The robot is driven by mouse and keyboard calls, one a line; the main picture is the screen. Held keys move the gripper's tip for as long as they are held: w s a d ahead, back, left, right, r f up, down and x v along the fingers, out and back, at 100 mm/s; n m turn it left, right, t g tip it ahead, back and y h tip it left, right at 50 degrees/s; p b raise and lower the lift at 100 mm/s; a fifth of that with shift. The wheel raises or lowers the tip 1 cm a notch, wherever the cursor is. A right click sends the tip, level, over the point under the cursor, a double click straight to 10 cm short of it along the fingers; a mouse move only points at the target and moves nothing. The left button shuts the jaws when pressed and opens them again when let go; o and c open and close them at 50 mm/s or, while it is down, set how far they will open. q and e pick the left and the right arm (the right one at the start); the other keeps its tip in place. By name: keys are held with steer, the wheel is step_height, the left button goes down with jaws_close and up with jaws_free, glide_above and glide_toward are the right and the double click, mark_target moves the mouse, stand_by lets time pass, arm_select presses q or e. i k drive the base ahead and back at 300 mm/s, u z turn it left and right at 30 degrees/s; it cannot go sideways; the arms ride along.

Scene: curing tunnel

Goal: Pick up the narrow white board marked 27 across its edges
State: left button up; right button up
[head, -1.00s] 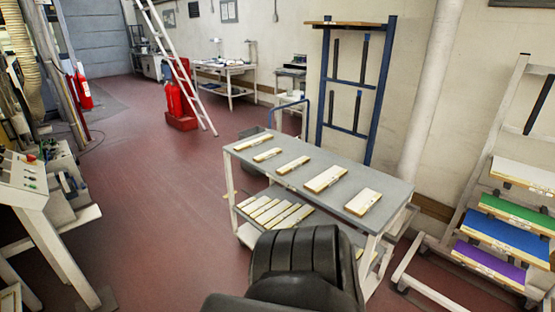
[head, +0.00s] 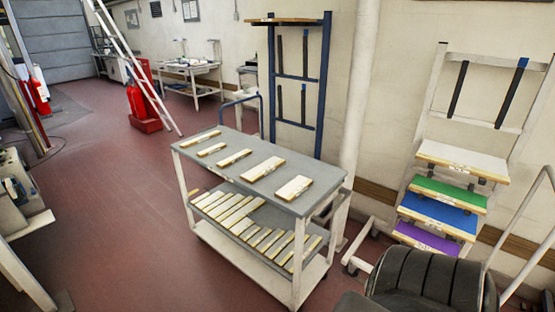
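Several pale boards with yellowish edges lie apart on the top of a grey cart (head: 222,178). They include a narrow one at the far left end (head: 200,140), a short one (head: 211,149), a middle one (head: 234,158) and two wider ones (head: 263,168) (head: 294,188). Several more narrow pale boards (head: 240,220) lie side by side on the lower shelf. Small dark marks show on some edges, but I cannot read a 27 on any. Neither of my grippers is in view.
A leaning rack at the right holds a white board (head: 462,160), a green board (head: 448,195), a blue board (head: 438,216) and a purple board (head: 427,238). A blue frame (head: 321,90) stands behind the cart. Red floor (head: 110,200) left of the cart is clear.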

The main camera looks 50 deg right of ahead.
mark_target(206, 151)
steer(key=z, duration=0.55)
steer(key=i, duration=0.65)
steer(key=z, duration=0.85)
steer(key=i, duration=0.4)
steer(key=z, duration=0.1)
